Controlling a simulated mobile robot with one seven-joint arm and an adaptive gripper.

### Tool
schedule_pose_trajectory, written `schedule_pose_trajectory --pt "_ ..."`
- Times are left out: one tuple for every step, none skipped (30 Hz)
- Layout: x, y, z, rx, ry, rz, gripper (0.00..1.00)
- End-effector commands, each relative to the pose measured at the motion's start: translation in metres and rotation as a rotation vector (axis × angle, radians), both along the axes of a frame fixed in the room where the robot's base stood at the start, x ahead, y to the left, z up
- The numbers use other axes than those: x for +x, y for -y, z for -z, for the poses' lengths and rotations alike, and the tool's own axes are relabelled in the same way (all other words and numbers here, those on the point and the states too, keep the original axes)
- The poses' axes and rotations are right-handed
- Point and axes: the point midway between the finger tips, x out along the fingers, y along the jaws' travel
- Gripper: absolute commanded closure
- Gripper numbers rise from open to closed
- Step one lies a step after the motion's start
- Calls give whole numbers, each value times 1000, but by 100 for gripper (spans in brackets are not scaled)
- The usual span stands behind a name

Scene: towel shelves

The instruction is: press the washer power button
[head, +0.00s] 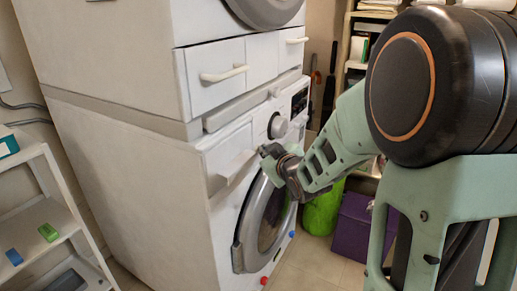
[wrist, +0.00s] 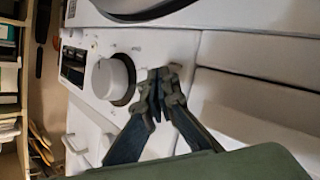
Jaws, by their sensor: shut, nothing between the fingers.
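The white washer (head: 222,235) is the lower machine of a stack. Its control panel has a round silver dial (head: 277,126) and a dark display (head: 299,101); in the wrist view the dial (wrist: 110,79) and display (wrist: 73,66) appear at left, the picture being turned sideways. I cannot clearly make out the power button; the fingers may hide it. My gripper (head: 267,152) is shut and empty in front of the panel, between the dial and the drawer handle. In the wrist view the closed fingertips (wrist: 161,76) are beside the dial. I cannot tell whether they touch the panel.
The round washer door (head: 263,225) is below my gripper. A white shelf (head: 75,225) stands at left; a purple box (head: 352,225) and green bag (head: 322,208) sit behind my arm.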

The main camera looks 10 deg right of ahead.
Motion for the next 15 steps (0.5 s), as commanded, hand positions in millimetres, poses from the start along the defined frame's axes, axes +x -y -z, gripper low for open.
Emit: schedule_pose_trajectory --pt "-1 2 0 0 1 1 100" --pt "-2 3 0 0 1 2 100" --pt "-3 5 0 0 1 2 100" --pt "-4 6 0 -1 1 1 100" --pt "-5 7 0 -1 1 1 100" --pt "-6 8 0 -1 1 1 100" --pt "-6 9 0 0 1 1 100" --pt "-7 9 0 0 1 1 100" --pt "-7 9 0 0 1 1 100" --pt "-7 9 0 0 0 0 100" --pt "-7 9 0 0 0 0 100" --pt "-7 9 0 0 0 0 100" --pt "-7 9 0 0 0 0 100" --pt "-7 9 0 0 0 0 100" --pt "-7 10 0 0 0 0 100"
